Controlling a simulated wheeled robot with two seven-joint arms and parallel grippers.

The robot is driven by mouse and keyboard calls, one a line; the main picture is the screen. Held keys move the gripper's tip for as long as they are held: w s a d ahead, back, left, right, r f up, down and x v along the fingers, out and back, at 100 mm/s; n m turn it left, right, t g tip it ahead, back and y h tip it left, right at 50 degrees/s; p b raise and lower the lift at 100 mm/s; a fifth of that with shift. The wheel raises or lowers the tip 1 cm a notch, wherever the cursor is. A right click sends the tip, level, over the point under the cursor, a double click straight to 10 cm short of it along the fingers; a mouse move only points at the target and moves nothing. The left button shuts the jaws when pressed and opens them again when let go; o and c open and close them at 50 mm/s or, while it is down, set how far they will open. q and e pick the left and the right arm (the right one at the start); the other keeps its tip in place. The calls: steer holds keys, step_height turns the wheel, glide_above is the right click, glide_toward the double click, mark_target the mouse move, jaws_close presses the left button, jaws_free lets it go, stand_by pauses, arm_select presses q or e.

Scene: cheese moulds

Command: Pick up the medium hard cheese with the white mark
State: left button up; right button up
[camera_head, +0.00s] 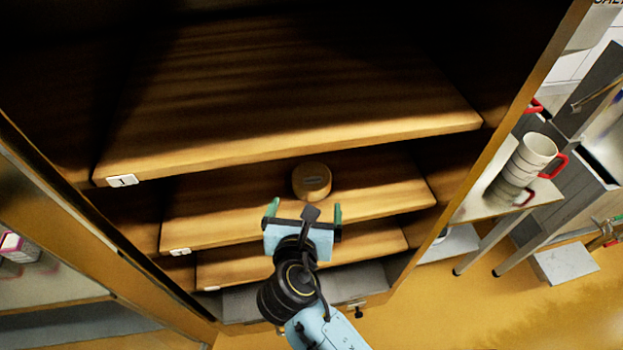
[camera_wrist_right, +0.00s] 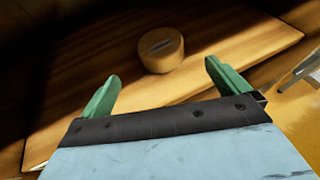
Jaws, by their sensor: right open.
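A small round tan cheese (camera_head: 312,185) lies flat on the second wooden shelf board (camera_head: 215,205) from the top in the cabinet. A short greyish mark shows on its top face; its colour is hard to tell in this light. The cheese also shows in the right wrist view (camera_wrist_right: 163,57), beyond the fingertips. My right gripper (camera_head: 305,210) is open and empty, its green fingers pointing toward the cheese from the shelf's front side. In the right wrist view the gripper (camera_wrist_right: 162,72) has one finger on each side of the cheese's line, not touching it. My left gripper is not in view.
An upper shelf board (camera_head: 290,90) lies above the cheese's shelf, and a lower board (camera_head: 235,268) lies beneath it. The cabinet's right side wall (camera_head: 480,150) stands close by. Stacked mugs (camera_head: 533,155) stand on a side table at right. The cheese's shelf is otherwise clear.

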mark_target(310, 187)
steer(key=x, duration=0.7)
steer(key=shift+w+f, duration=0.1)
steer(key=shift+w, duration=0.15)
steer(key=b+x, duration=0.1)
steer(key=x, duration=0.4)
steer(key=shift+f, duration=0.25)
steer(key=shift+r, duration=0.1)
steer(key=c, duration=0.9)
